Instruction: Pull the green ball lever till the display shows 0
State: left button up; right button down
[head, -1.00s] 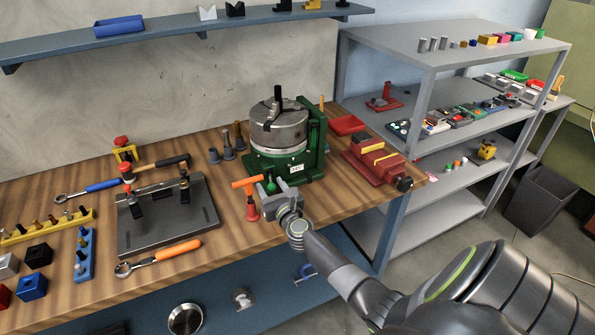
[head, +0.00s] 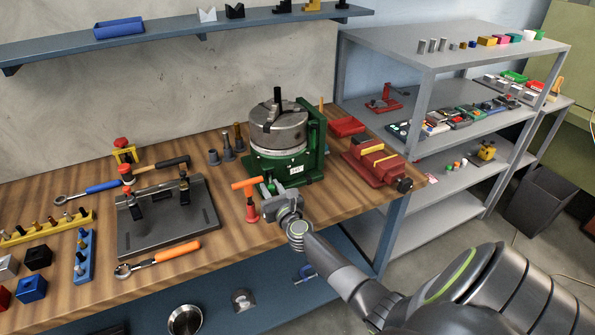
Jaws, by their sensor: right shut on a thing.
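The green machine (head: 311,145) with a grey round chuck (head: 279,128) stands at the back middle of the wooden bench. Its small white display (head: 297,169) is on the front of the base; the digits are too small to read. The green ball lever (head: 271,187) shows as a small green ball low at the machine's front. My right gripper (head: 273,192) is at this ball, shut on it, with the ball partly hidden between the fingers. My left gripper is not in view.
An orange-handled red tool (head: 250,198) stands just left of my right gripper. A red vise (head: 377,160) sits right of the machine. A dark fixture plate (head: 168,220) lies to the left.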

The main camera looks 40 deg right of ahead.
jog(key=shift+s+d, duration=0.2)
jog(key=shift+d, duration=0.5)
jog(key=shift+s+d, duration=0.25)
jog(key=shift+d, duration=0.55)
jog(key=shift+d+b, duration=0.45)
jog(key=shift+d, duration=0.15)
jog(key=shift+r, duration=0.1)
jog(key=shift+a, duration=0.1)
jog(key=shift+a, duration=0.1)
